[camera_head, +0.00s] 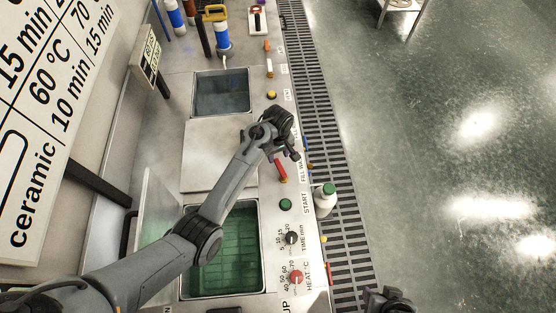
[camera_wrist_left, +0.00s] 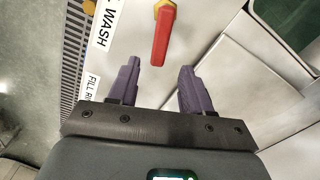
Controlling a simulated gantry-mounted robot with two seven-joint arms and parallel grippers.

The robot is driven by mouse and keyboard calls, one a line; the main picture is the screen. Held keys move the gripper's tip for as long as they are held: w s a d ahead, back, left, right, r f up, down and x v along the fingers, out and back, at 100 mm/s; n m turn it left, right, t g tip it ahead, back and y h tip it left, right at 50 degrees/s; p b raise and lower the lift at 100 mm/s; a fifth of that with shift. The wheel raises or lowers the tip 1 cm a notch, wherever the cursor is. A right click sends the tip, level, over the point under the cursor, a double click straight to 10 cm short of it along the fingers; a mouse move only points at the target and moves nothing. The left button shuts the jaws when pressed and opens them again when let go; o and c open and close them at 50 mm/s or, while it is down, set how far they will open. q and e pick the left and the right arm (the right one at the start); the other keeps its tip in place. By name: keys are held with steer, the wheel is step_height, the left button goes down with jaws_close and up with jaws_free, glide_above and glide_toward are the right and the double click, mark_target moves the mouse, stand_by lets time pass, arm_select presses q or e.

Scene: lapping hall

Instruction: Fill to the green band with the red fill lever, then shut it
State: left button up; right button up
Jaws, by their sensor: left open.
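The red fill lever (camera_head: 281,170) is on the steel front panel, beside a label that partly reads FILL WA. In the left wrist view the red lever (camera_wrist_left: 161,38) has a yellow hub and a label reading WASH beside it. My left gripper (camera_head: 288,153) is open and empty, just above the lever. In the wrist view the lever's free end lies between the open fingertips (camera_wrist_left: 158,70), with no clear contact. The near tank (camera_head: 262,262) looks green inside; I cannot separate the green band from the liquid. My right gripper (camera_head: 388,301) shows only partly at the bottom edge.
A raised lid (camera_head: 160,210) stands left of the near tank. A white bottle with a green cap (camera_head: 325,198) stands near the START button (camera_head: 285,204). Two knobs, a black one (camera_head: 291,238) and a red one (camera_head: 295,277), sit nearby. A second tank (camera_head: 221,92) lies farther back.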

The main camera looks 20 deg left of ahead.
mark_target(278, 163)
arm_select(q)
steer(key=shift+w+f+b, duration=0.1)
steer(key=shift+f+b, duration=0.3)
steer(key=shift+f, duration=2.25)
jaws_close()
